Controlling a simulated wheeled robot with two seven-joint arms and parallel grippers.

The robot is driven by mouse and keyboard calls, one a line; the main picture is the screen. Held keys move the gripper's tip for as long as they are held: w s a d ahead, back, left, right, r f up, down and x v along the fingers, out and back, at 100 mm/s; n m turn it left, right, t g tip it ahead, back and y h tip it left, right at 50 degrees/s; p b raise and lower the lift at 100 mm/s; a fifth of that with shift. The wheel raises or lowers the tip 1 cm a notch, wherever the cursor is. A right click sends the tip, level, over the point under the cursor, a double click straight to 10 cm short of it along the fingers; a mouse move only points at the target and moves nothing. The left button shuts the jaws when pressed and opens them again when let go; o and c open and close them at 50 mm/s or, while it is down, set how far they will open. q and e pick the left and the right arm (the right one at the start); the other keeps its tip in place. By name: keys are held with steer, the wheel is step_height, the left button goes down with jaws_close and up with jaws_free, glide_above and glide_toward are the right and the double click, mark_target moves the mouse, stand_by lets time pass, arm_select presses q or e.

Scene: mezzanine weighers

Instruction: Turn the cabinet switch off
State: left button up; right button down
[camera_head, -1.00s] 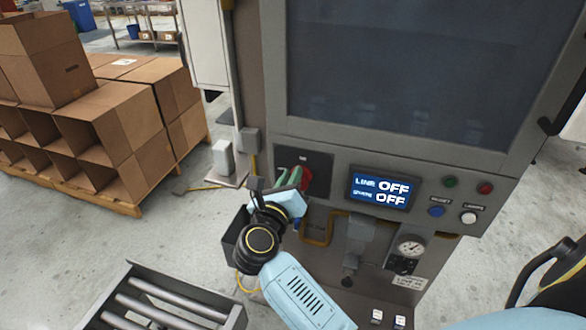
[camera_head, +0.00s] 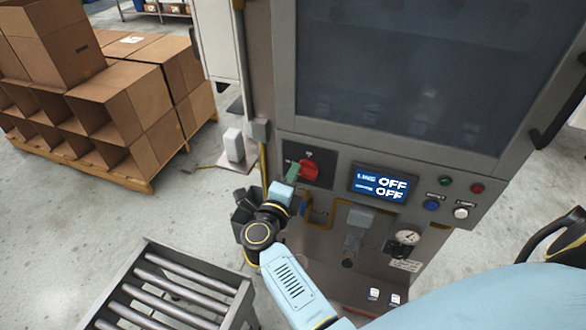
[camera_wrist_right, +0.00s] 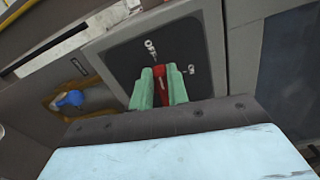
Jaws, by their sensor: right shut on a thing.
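The cabinet switch is a red rotary handle (camera_head: 310,170) on a black square plate (camera_head: 322,153) on the grey cabinet front. My right gripper (camera_head: 293,172) is at the left side of the handle, with its green fingers closed on it. In the right wrist view the red handle (camera_wrist_right: 159,76) shows between the two green fingers (camera_wrist_right: 159,88), and its visible end points towards the OFF mark. An ON mark sits to the right of it. The display (camera_head: 380,184) beside the switch reads LINE OFF, with a second OFF below. My left gripper is not in view.
Green, red, blue and white buttons (camera_head: 460,213) are right of the display, with a gauge (camera_head: 407,237) below. A roller conveyor (camera_head: 155,285) stands at front left. Cardboard boxes (camera_head: 125,90) on a pallet are at back left. A blue-handled valve (camera_wrist_right: 70,100) is near the gripper.

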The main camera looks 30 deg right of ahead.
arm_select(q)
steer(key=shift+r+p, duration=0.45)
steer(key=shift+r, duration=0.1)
arm_select(e)
steer(key=shift+f+n, duration=0.25)
steer(key=shift+n, duration=0.65)
steer(key=c, duration=1.4)
jaws_free()
steer(key=shift+o, duration=0.2)
